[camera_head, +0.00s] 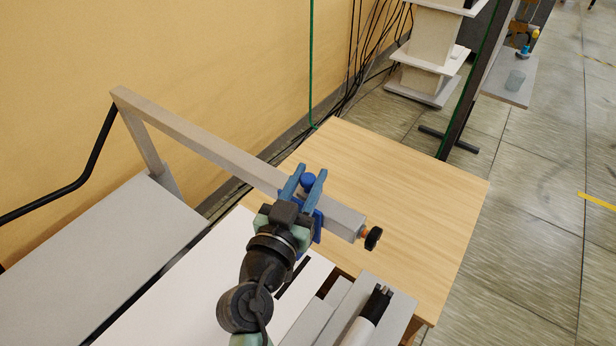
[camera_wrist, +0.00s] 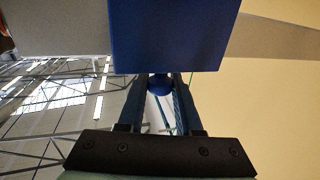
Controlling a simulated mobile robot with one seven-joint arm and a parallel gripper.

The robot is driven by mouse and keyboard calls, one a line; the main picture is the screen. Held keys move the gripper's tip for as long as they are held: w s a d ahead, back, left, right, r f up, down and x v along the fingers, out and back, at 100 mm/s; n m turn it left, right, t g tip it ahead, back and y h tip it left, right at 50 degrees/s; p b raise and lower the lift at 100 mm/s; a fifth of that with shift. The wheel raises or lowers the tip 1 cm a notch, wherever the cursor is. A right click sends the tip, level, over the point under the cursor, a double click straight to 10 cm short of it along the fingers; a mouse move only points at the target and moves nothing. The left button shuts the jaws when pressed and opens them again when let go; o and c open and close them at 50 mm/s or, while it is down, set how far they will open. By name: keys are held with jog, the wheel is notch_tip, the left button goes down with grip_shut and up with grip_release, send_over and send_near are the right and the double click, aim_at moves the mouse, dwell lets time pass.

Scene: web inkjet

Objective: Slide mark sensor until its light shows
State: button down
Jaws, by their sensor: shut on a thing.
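The mark sensor is a blue block (camera_head: 318,226) sitting on a grey horizontal rail (camera_head: 205,143), near the rail's right end. A round blue knob (camera_head: 309,183) stands out from it. My gripper (camera_head: 305,176) has its two blue fingers on either side of this knob and is shut on it. In the wrist view, the knob (camera_wrist: 159,86) shows between the fingers, below the wide blue face of the sensor (camera_wrist: 175,35). I see no lit lamp on the sensor in either view; much of it is hidden by my gripper.
A black knob (camera_head: 374,238) with an orange collar sits at the rail's right end. Below are a white sheet (camera_head: 190,290), a roller (camera_head: 368,322) at the front and a wooden tabletop (camera_head: 410,190). A yellow wall (camera_head: 200,50) stands behind the rail, with cables (camera_head: 370,60) hanging nearby.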

jog(key=shift+a+f+b, duration=0.1)
jog(key=shift+a+b, duration=0.05)
jog(key=shift+b, duration=0.15)
jog(key=shift+w+a+b, duration=0.15)
jog(key=shift+b, duration=0.3)
jog(key=shift+w+a+b, duration=0.2)
jog(key=shift+a+b, duration=0.05)
jog(key=shift+b, duration=0.1)
jog(key=c, duration=0.6)
grip_release()
jog(key=b+v, duration=0.2)
jog(key=v, duration=1.1)
